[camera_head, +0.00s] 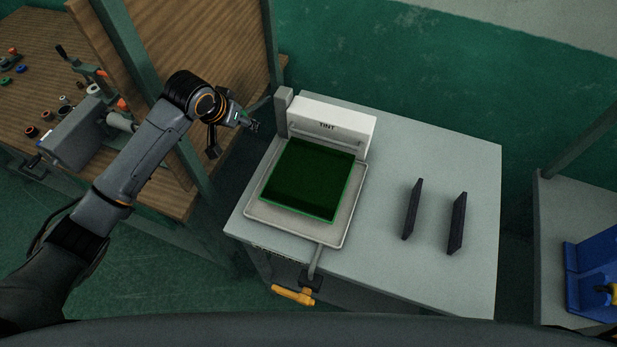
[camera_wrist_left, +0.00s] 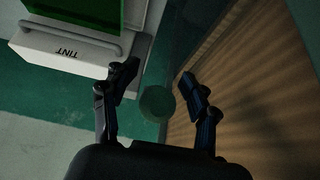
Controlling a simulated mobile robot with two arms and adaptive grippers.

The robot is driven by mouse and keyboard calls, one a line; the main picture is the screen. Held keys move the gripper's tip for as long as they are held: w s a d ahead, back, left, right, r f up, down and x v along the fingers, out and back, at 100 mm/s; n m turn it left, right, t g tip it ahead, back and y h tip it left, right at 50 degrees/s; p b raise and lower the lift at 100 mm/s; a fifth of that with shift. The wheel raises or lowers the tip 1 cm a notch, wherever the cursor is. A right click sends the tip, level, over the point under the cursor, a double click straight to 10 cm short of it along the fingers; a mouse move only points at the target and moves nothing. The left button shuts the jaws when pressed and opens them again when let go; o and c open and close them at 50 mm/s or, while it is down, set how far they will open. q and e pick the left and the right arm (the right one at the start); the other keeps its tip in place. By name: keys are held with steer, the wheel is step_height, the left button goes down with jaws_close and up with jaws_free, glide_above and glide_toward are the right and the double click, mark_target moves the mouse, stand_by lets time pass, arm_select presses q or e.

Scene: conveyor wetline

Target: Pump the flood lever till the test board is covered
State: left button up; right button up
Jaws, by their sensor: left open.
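A white unit marked TINT (camera_head: 330,124) stands at the back of the grey table, and it also shows at the upper left of the left wrist view (camera_wrist_left: 66,50). In front of it a pale tray (camera_head: 283,226) holds a flat dark green panel (camera_head: 308,180) with a brighter green rim. I cannot tell whether liquid lies over it. A grey post (camera_head: 283,108) stands at the unit's left end; no part is clearly the flood lever. My left gripper (camera_head: 254,126) is open left of this post. A round dark green shape (camera_wrist_left: 157,103) shows between its fingers (camera_wrist_left: 157,82), apart from both.
Two dark upright slabs (camera_head: 412,209) (camera_head: 457,222) stand on the table's right half. An orange handle (camera_head: 293,295) hangs at the front edge below a grey pipe. A wooden panel (camera_head: 225,60) and bench with small parts lie left, close to my left arm.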

arm_select(q)
steer(key=v, duration=0.6)
steer(key=shift+s+r, duration=0.15)
steer(key=shift+r, duration=0.15)
steer(key=shift+f, duration=0.15)
